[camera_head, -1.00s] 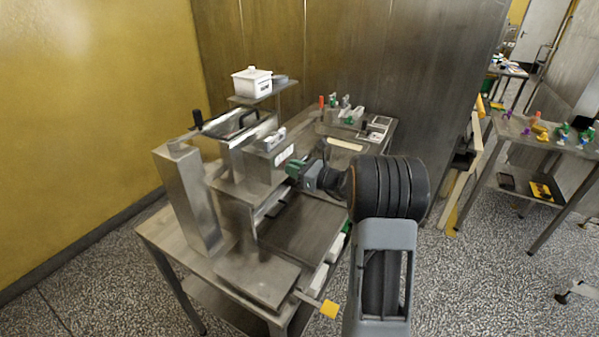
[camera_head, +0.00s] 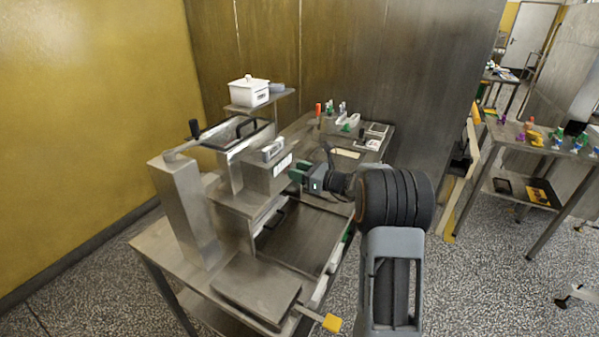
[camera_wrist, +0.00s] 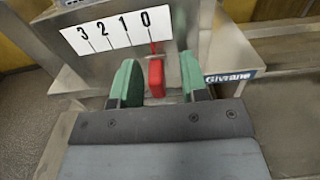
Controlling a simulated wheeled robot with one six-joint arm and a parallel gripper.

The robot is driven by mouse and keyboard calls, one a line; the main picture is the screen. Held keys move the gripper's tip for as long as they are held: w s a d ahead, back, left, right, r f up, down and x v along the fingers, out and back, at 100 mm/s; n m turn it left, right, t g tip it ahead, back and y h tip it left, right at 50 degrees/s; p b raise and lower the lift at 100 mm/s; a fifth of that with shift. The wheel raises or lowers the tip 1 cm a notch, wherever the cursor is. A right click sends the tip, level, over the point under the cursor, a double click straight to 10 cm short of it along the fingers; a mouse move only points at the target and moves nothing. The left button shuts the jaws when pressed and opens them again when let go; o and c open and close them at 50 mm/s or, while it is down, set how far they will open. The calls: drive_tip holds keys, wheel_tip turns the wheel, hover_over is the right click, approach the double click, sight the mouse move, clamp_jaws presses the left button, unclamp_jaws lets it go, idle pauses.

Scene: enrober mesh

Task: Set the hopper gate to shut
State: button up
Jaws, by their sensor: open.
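My gripper (camera_wrist: 159,76) has green fingers standing apart on either side of the red tab, with gaps visible on both sides. In the head view my gripper (camera_head: 298,176) is at the hopper's front; the tab is hidden there.
A crank handle (camera_head: 195,130) rises at the hopper's left. A white lidded tub (camera_head: 249,91) stands on a small shelf behind. A flat tray (camera_head: 300,238) lies below my gripper. A "Givrane" label (camera_wrist: 232,76) is right of the tab. Another table (camera_head: 540,145) stands far right.

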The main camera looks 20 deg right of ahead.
drive_tip(key=b+v, duration=0.2)
drive_tip(key=v, duration=1.2)
drive_tip(key=shift+b, duration=0.35)
drive_tip(key=shift+w, duration=0.1)
drive_tip(key=s+a+f+n+g+h, duration=0.4)
drive_tip(key=s+a+f+n+g, duration=0.3)
drive_tip(key=s+f+n+g, duration=0.4)
drive_tip(key=s+a+r+n+t+h, duration=0.1)
drive_tip(key=s+a+r+n+h, duration=0.2)
drive_tip(key=n, duration=0.5)
drive_tip(key=s+a+r+n+h, duration=0.3)
drive_tip(key=s+a+n+h, duration=0.2)
drive_tip(key=s+a+n, duration=0.1)
drive_tip(key=s+n, duration=0.1)
drive_tip(key=n, duration=0.1)
drive_tip(key=shift+s+a+n+t, duration=0.3)
drive_tip(key=shift+s+a+t, duration=0.1)
